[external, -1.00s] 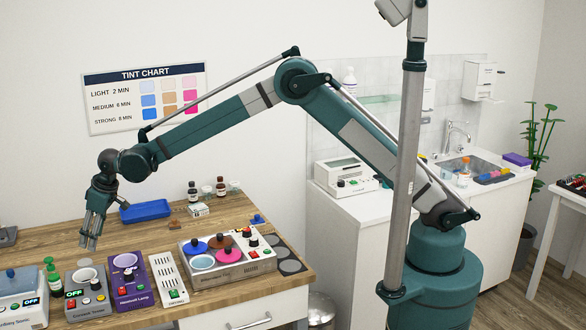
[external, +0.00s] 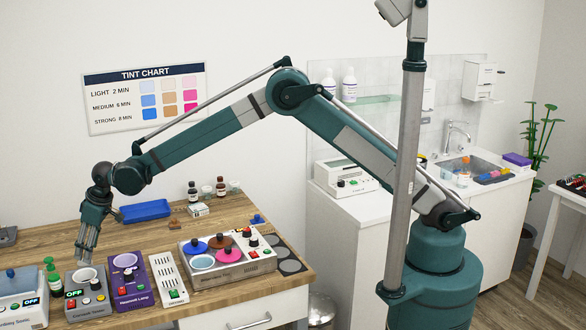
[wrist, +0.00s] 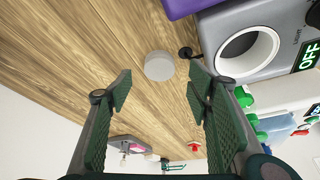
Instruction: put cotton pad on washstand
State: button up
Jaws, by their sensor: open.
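A small round white pad (wrist: 159,66), which looks like the cotton pad, lies on the wooden table in the wrist view. It shows between and beyond my open fingertips, apart from them. My gripper (external: 84,256) points down over the left part of the table, behind the row of devices, and is empty. In the wrist view its two green-padded fingers (wrist: 159,78) are spread wide. I cannot make out the pad in the external view. The washstand (external: 497,215) is the white cabinet with a sink and tap at the right, beyond my base.
A grey device with a round white well (wrist: 246,50) stands close right of the pad in the wrist view. A purple device (external: 128,280) and a colourful-lidded warmer (external: 228,262) stand along the table. A blue tray (external: 146,210) lies behind. Bottles and a sponge-like block crowd the sink.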

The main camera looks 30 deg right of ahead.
jog(key=shift+f, duration=0.1)
dwell(0.3)
jog(key=shift+x, duration=2.6)
jog(key=c, duration=0.7)
